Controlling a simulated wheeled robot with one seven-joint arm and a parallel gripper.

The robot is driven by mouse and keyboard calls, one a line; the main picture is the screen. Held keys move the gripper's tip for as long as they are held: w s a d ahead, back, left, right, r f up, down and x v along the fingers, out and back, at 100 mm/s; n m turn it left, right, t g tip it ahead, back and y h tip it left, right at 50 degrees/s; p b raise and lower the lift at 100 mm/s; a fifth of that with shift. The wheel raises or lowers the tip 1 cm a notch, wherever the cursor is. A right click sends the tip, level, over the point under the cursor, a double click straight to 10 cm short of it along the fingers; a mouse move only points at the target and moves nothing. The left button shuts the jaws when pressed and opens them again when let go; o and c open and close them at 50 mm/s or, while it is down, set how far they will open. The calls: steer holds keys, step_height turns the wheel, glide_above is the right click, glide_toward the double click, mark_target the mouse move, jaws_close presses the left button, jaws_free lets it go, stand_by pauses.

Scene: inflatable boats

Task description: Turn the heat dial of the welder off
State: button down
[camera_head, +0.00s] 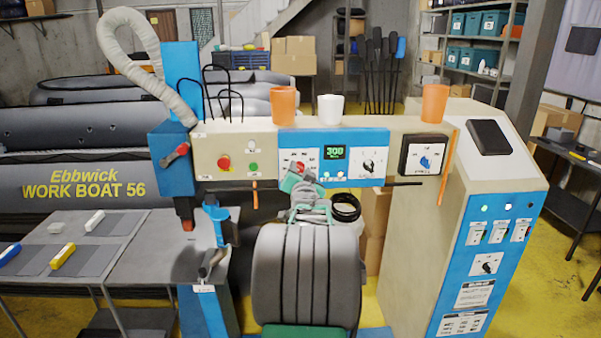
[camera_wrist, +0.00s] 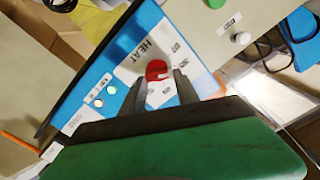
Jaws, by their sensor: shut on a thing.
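The welder's heat dial (camera_wrist: 157,69) is a red knob on a white plate marked HEAT, on the blue part of the panel. In the wrist view my gripper (camera_wrist: 159,79) has its two grey fingers on either side of the knob, closed on it. In the head view my gripper (camera_head: 301,175) is at the panel, left of the green display (camera_head: 335,153) that reads 300, and covers part of the dial plate. The small marks around the dial are too small to read, so its setting cannot be told.
A black dial (camera_head: 369,167) and a blue dial (camera_head: 426,162) are to the right on the panel. A red button (camera_head: 224,162) is to the left. Orange cups (camera_head: 284,104) and a white cup (camera_head: 330,109) stand on top. A thin dark rod (camera_head: 404,184) runs below the panel.

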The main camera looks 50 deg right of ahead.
steer(key=shift+f+b, duration=0.2)
steer(key=shift+b, duration=0.5)
steer(key=n+b, duration=0.1)
steer(key=b, duration=0.1)
steer(key=shift+f+b, duration=0.2)
steer(key=shift+b, duration=0.15)
steer(key=n+b, duration=0.2)
steer(key=b, duration=0.3)
steer(key=shift+w+a+f+n, duration=0.1)
steer(key=shift+n, duration=0.2)
steer(key=n+b, duration=0.2)
steer(key=b, duration=0.2)
steer(key=shift+n, duration=0.4)
steer(key=shift+r+n+b, duration=0.3)
steer(key=shift+n+b, duration=0.3)
steer(key=shift+b, duration=0.3)
steer(key=shift+w+r, duration=0.1)
steer(key=c, duration=0.9)
jaws_free()
